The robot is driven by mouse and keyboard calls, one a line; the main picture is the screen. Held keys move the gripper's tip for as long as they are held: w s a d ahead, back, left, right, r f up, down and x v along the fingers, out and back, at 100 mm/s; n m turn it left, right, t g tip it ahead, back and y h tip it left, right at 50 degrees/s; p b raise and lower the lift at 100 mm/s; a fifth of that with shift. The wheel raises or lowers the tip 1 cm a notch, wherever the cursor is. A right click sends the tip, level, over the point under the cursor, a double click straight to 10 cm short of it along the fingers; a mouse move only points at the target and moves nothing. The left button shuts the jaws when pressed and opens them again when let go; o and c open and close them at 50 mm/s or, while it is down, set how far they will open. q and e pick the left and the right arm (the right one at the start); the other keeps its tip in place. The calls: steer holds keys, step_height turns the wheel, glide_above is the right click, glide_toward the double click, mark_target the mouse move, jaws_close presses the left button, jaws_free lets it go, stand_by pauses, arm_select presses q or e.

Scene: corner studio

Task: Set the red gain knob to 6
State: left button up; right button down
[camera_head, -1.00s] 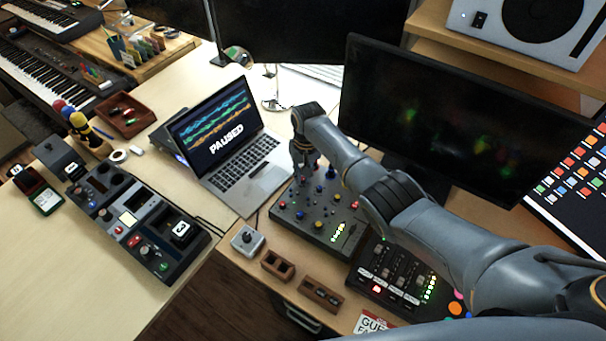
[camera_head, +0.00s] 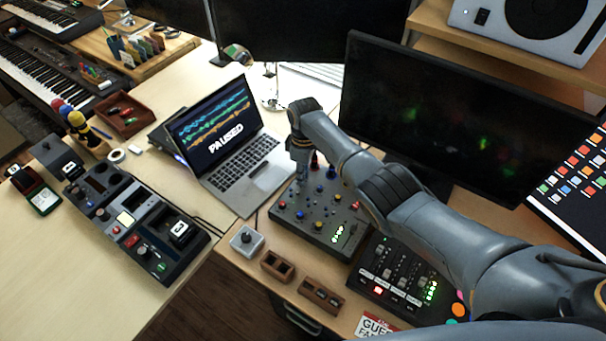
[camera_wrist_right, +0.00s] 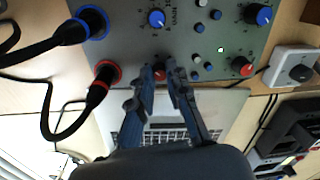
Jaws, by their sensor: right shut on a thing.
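The grey audio box (camera_head: 318,222) stands on the desk beside the laptop, with several blue and red knobs on its top. My right gripper (camera_head: 300,178) reaches down over its laptop-side edge. In the right wrist view, my right gripper (camera_wrist_right: 163,68) is shut on a red knob (camera_wrist_right: 160,75), mostly hidden between the fingertips. Its pointer and scale cannot be read. A second red knob (camera_wrist_right: 241,66) is free to the right, near a small green light. A blue knob (camera_wrist_right: 156,18) with a printed scale sits above the fingers. My left gripper is not in view.
Blue-ringed (camera_wrist_right: 92,22) and red-ringed (camera_wrist_right: 107,73) plugs with black cables stand left of the fingers. The open laptop (camera_head: 230,145) reads PAUSED. A small grey knob box (camera_head: 247,240) and a fader mixer (camera_head: 395,280) are close by. A dark monitor (camera_head: 440,120) stands behind my right arm.

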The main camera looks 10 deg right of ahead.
steer(key=shift+n, duration=1.2)
steer(key=c, duration=1.3)
jaws_free()
step_height(320, 180, up, 12)
steer(key=shift+w, duration=0.35)
steer(key=shift+s, duration=0.1)
